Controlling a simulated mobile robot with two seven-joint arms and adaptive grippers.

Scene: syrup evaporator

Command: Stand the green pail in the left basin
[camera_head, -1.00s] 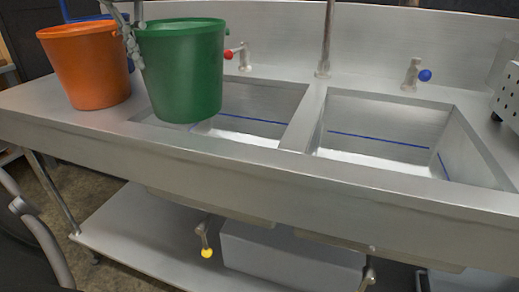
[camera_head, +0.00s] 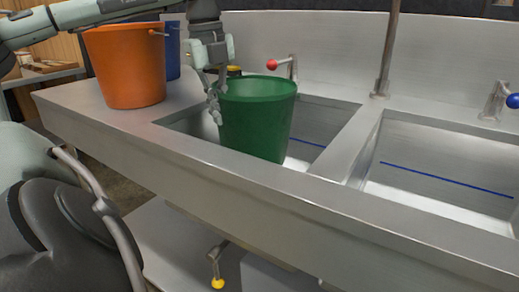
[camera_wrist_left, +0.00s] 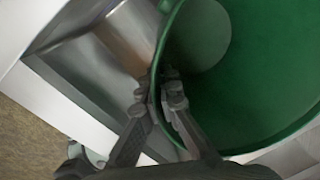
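The green pail (camera_head: 256,122) is upright at the left basin (camera_head: 306,150) in the head view. Its lower end meets the line of the basin's front edge, so its base appears to be hidden behind that edge. I cannot tell whether it touches the basin floor. My left gripper (camera_head: 215,98) is at the pail's left side, shut on its rim. In the left wrist view the two fingertips (camera_wrist_left: 165,90) pinch the green wall, one inside and one outside the pail. My right gripper is not in view.
An orange pail (camera_head: 127,68) stands on the counter at the left, with a blue pail (camera_head: 172,50) behind it. A red-knobbed tap (camera_head: 273,65) is behind the green pail. The right basin (camera_head: 440,175) is empty. A yellow-knobbed valve (camera_head: 217,282) is below.

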